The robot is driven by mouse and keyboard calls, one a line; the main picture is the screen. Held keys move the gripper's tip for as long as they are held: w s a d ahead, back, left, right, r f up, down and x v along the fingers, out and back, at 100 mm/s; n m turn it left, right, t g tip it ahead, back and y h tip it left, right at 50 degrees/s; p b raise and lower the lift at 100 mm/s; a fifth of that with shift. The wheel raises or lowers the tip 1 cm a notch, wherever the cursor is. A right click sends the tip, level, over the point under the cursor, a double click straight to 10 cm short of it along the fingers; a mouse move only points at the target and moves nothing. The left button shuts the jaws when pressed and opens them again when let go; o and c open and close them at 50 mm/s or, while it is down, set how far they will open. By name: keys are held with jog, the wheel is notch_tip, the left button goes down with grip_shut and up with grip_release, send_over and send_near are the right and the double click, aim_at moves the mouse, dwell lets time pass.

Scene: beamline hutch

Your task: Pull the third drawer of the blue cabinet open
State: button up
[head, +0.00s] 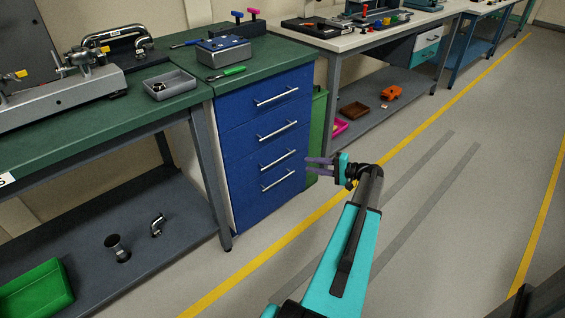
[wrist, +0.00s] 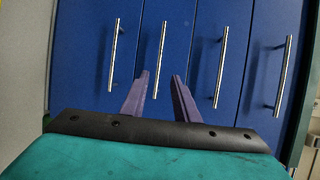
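The blue cabinet (head: 237,146) has several drawers stacked under a green worktop, each with a silver bar handle; all look shut. The third drawer's handle (head: 278,159) is second from the bottom. My gripper (head: 318,165) is at the cabinet's right, its purple fingers pointing at the drawer fronts. In the wrist view the handles run upright, with the top drawer apparently at the right. There my gripper (wrist: 161,75) is open, and the third handle (wrist: 161,50) lines up between its fingers. It appears empty; the exact distance to the handle is unclear.
A green unit (head: 317,125) stands just right of the cabinet. The left bench (head: 60,152) holds a grey tray (head: 178,88) and metal parts. A blue-grey box (head: 223,50) sits on the cabinet's top. The floor before the drawers is clear, crossed by a yellow line (head: 300,226).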

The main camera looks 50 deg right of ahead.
jog(key=shift+w+a, duration=0.1)
jog(key=b+x, duration=0.1)
jog(key=x, duration=1.2)
jog(key=shift+w+f, duration=0.2)
jog(key=shift+w, duration=0.1)
jog(key=shift+a, duration=0.1)
grip_shut()
